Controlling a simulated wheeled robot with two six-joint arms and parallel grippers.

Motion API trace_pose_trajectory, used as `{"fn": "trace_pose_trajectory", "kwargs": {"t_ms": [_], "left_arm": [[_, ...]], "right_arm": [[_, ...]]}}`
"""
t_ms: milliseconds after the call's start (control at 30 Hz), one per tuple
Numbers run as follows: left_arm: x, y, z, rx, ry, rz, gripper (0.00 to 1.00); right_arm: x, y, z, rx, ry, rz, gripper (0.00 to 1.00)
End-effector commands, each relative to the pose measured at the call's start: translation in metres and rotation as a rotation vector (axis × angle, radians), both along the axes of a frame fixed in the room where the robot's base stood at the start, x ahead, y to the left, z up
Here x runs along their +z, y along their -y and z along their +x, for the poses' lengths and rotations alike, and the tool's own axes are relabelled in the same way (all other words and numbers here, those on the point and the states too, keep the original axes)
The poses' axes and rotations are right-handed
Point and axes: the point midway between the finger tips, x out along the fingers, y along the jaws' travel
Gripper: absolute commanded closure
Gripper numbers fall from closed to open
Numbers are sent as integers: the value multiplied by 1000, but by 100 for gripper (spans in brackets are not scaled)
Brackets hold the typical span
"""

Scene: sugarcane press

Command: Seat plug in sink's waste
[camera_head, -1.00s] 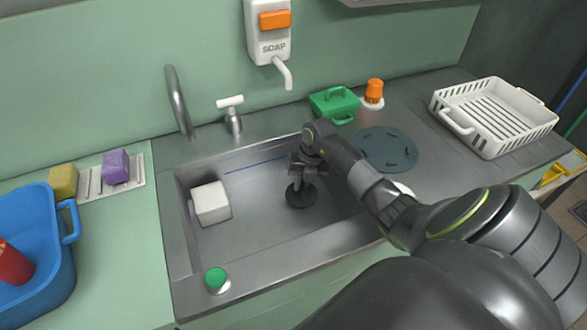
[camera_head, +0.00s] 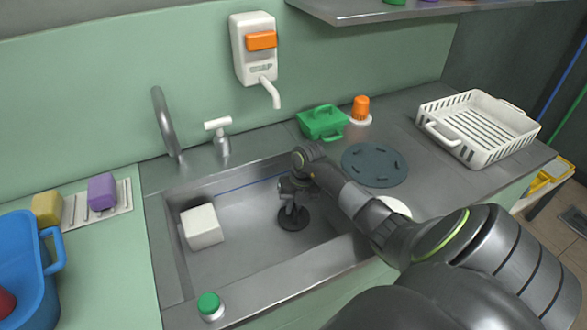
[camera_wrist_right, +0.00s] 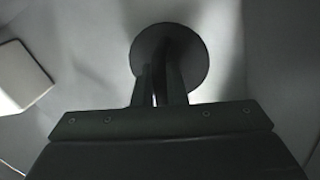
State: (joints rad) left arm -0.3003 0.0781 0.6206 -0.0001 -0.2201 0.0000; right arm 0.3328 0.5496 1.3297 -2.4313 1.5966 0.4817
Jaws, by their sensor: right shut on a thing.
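The black round plug (camera_head: 293,218) is low in the steel sink (camera_head: 245,258), right of its middle. It also shows in the right wrist view (camera_wrist_right: 190,45), a dark disc with an upright grip. My right gripper (camera_head: 291,196) points down over it, shut on that grip; the fingers (camera_wrist_right: 158,88) look close together in the wrist view. The disc looks flat and at or very near the basin floor; I cannot tell whether it touches. The waste opening is not visible. My left gripper is not in view.
A white block (camera_head: 201,226) lies in the basin's left part. A curved tap (camera_head: 166,125) and white-handled valve (camera_head: 220,140) stand behind. A green-topped knob (camera_head: 209,304) is on the front rim. A green box (camera_head: 322,122) and white basket (camera_head: 478,125) stand right.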

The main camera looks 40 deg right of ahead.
Motion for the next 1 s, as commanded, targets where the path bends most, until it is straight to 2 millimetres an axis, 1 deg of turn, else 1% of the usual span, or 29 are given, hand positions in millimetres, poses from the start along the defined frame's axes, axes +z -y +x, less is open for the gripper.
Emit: {"fn": "trace_pose_trajectory", "kwargs": {"t_ms": [767,800,967,1000], "left_arm": [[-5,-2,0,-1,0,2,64],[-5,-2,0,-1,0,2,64],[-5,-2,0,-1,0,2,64],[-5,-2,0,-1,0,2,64]], "right_arm": [[-7,0,-1,-1,-2,1,100],[-7,0,-1,-1,-2,1,86],[-7,0,0,-1,-1,1,65],[-6,0,0,-1,-1,1,63]]}}
